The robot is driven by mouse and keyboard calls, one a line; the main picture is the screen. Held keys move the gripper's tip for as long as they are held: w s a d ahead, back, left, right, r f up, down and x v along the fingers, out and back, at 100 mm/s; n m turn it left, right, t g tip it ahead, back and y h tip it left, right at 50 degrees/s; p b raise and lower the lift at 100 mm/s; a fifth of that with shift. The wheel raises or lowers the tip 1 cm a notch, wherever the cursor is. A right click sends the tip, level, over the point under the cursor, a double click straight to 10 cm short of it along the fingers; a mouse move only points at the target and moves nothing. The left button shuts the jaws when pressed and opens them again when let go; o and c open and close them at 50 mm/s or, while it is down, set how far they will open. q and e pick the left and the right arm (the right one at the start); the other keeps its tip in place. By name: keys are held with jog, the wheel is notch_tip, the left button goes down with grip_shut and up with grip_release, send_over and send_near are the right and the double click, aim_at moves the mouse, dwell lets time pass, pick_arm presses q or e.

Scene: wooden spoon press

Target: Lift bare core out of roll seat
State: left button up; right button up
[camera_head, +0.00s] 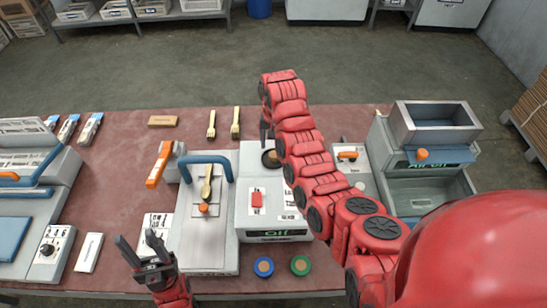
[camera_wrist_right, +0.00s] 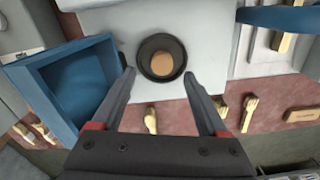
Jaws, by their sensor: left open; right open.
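The bare core (camera_wrist_right: 161,64), a tan round piece, sits inside a dark round roll seat (camera_wrist_right: 146,50) on a light grey machine in the right wrist view. In the head view the core (camera_head: 273,157) shows partly at the machine's back right corner, beside my right arm. My right gripper (camera_wrist_right: 160,74) is open, its fingertips on either side of the seat and apart from the core; their height above it is hard to tell. In the head view this gripper (camera_head: 268,132) is largely hidden by its arm. My left gripper (camera_head: 137,236) is open and empty at the front left.
The machine with the red button (camera_head: 256,200) stands beside a press with a blue handle (camera_head: 207,158) and a wooden spoon (camera_head: 207,188). Blue (camera_head: 263,267) and green (camera_head: 300,265) rolls lie in front. Wooden forks (camera_head: 235,123) lie behind. A blue tray (camera_wrist_right: 75,85) is near my right gripper.

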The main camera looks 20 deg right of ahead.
aim_at(273, 154)
jog(key=shift+f+p, duration=0.3)
jog(key=shift+f, duration=0.1)
notch_tip(273, 154, down, 3)
jog(key=shift+a+r+p, duration=0.1)
jog(key=shift+p, duration=0.85)
jog(key=shift+w+f, duration=0.1)
jog(key=shift+f, duration=0.3)
grip_shut()
